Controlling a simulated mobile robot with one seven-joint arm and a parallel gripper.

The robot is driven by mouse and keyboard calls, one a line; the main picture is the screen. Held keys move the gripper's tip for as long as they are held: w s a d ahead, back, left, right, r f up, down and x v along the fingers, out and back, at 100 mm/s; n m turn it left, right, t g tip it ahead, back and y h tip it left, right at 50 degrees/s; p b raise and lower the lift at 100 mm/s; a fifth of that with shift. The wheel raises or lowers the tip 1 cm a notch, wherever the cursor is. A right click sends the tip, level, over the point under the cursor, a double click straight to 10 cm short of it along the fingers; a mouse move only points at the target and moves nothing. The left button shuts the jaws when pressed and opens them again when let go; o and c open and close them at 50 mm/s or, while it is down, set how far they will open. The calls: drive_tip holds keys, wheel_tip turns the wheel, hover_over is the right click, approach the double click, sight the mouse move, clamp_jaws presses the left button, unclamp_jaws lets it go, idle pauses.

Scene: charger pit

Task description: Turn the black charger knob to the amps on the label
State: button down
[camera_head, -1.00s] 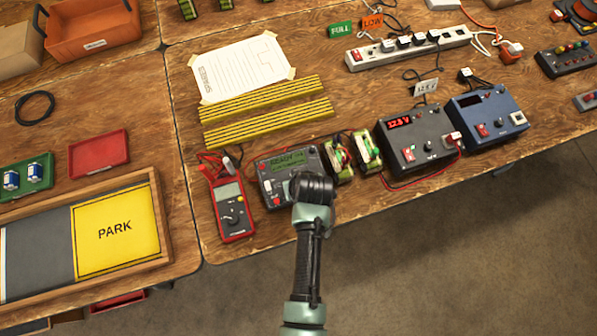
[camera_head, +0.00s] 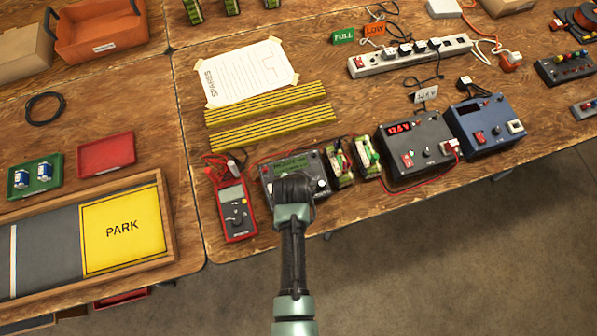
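A dark grey charger (camera_head: 310,161) with a green lit screen (camera_head: 290,164) stands near the table's front edge. My gripper (camera_head: 294,188) is over its front part, seen from behind. My wrist hides the fingertips and much of the charger's front panel, so I cannot tell whether they touch a knob. Two green-wrapped battery packs (camera_head: 341,165) stand just right of it; any label writing on them is too small to read. A second dark charger (camera_head: 427,168) with a red lit screen (camera_head: 400,128) and a small black knob stands further right.
A red multimeter (camera_head: 236,212) lies close left of the charger. A blue power unit (camera_head: 490,138) and a white power strip (camera_head: 375,64) are to the right. Yellow-black strips (camera_head: 270,127) lie behind. The table's front edge is close below my gripper.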

idle(0.4)
drive_tip(key=c, duration=0.7)
unclamp_jaws()
drive_tip(key=v, duration=1.3)
drive_tip(key=shift+p, duration=0.3)
drive_tip(key=shift+w, duration=0.1)
